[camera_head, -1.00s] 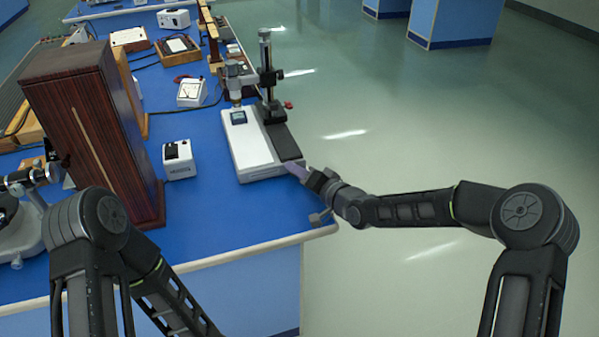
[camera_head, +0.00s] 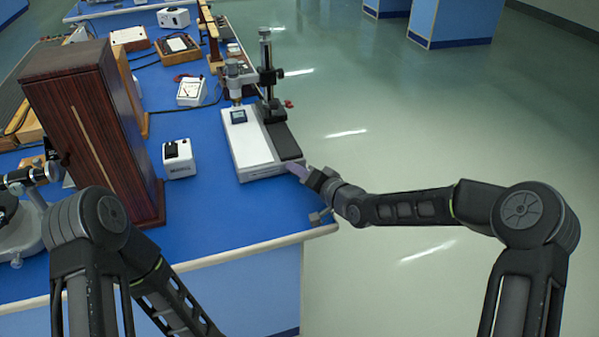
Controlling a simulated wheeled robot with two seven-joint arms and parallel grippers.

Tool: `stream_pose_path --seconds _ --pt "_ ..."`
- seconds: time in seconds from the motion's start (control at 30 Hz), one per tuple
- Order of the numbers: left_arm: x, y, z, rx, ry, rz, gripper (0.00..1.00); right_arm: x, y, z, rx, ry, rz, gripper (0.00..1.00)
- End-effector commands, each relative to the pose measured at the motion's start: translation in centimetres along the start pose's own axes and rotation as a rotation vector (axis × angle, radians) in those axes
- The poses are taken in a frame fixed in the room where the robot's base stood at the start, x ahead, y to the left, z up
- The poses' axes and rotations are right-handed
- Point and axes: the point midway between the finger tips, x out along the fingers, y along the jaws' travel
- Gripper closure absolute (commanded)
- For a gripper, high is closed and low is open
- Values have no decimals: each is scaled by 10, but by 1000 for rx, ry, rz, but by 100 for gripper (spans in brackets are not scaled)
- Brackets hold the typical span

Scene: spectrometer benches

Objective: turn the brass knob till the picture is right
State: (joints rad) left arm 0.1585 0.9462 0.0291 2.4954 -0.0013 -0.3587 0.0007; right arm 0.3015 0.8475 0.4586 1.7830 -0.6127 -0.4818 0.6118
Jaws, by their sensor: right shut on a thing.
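A white instrument (camera_head: 247,150) with a black strip, a black upright column (camera_head: 268,75) and a small dark screen (camera_head: 238,116) stands near the bench's right edge. The screen is too small for its picture to be read. My right gripper (camera_head: 298,171) is at the instrument's front right corner, its purplish fingers shut. The brass knob cannot be made out; it appears hidden at the fingers. My left arm comes in at the lower left, and its gripper is outside the view.
A tall dark wooden cabinet (camera_head: 90,135) stands on the blue bench (camera_head: 215,215) at left. A small white box with a black top (camera_head: 179,160) and a white meter (camera_head: 191,92) stand between it and the instrument. Open floor (camera_head: 430,120) lies to the right.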

Motion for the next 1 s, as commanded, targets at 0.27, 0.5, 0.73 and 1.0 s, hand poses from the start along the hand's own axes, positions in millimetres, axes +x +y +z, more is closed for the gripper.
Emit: stream_pose_path --seconds 0.27,0.5,0.73,1.0 --pt "15 -6 0 1 0 0 58 1 0 2 -101 0 39 100" --pt "33 -13 0 2 0 -1 58 1 -2 3 -266 1 106 100" --pt "45 -18 0 3 0 -1 58 1 -6 3 -463 1 186 100" --pt "38 -15 0 3 0 -1 58 1 -10 2 -699 0 286 100"
